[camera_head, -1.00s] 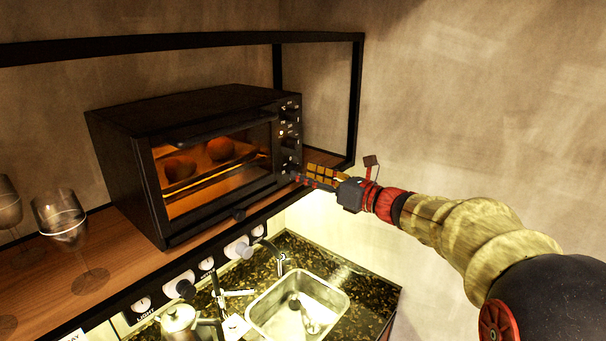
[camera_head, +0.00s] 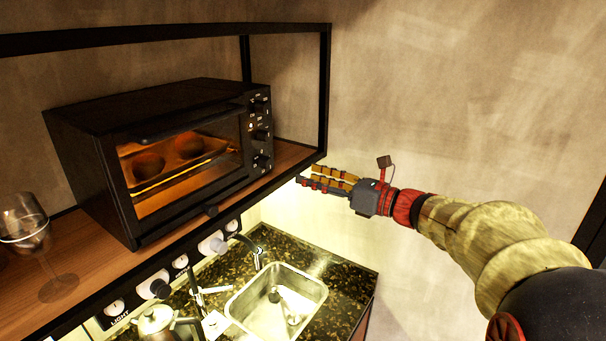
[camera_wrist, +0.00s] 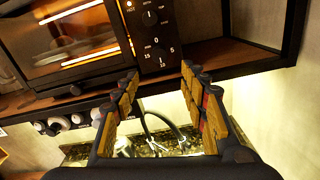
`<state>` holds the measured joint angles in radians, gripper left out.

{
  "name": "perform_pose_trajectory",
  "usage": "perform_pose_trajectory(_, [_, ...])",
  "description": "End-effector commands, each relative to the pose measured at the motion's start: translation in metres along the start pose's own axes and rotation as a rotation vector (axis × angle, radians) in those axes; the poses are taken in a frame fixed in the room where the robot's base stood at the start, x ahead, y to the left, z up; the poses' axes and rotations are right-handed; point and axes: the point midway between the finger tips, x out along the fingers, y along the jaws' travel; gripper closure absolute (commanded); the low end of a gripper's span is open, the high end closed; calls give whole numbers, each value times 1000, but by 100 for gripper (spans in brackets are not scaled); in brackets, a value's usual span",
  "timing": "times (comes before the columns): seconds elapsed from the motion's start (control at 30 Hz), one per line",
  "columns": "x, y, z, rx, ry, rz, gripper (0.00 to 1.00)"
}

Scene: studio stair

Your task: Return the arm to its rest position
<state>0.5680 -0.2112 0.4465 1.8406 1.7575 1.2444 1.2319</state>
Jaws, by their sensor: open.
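My gripper (camera_head: 328,181) is open and empty in the head view, just right of the wooden shelf's end, with its fingers pointing left. In the wrist view my gripper (camera_wrist: 160,85) shows two fingers apart with nothing between them. The black toaster oven (camera_head: 150,110) stands on the shelf, its door shut and its inside glowing orange. Round items sit on a rack behind the glass. In the wrist view the oven's control panel (camera_wrist: 153,35) with its knobs is beyond and above the fingertips.
The shelf (camera_head: 60,255) has a black frame and holds a wine glass (camera_head: 25,230) at left. Below are a sink (camera_head: 278,303), a faucet (camera_head: 257,250) and a kettle (camera_head: 158,322). Bare wall (camera_head: 450,100) lies behind and right of the arm.

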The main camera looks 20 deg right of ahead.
Motion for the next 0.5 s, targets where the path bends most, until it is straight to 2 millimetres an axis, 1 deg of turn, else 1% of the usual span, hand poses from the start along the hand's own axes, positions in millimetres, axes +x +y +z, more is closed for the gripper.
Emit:
perform_pose_trajectory(0.17, [0, 0, 0, -8, 0, 0, 56])
perform_pose_trajectory(0.27, [0, -1, 0, -59, 1, -4, 56])
perform_pose_trajectory(0.33, [0, -2, -6, -133, 24, -7, 56])
perform_pose_trajectory(0.37, [0, -3, -14, -176, 49, -5, 56])
perform_pose_trajectory(0.47, [-6, 2, -58, -340, 178, 26, 56])
perform_pose_trajectory(0.5, [-11, 6, -78, -411, 237, 50, 56])
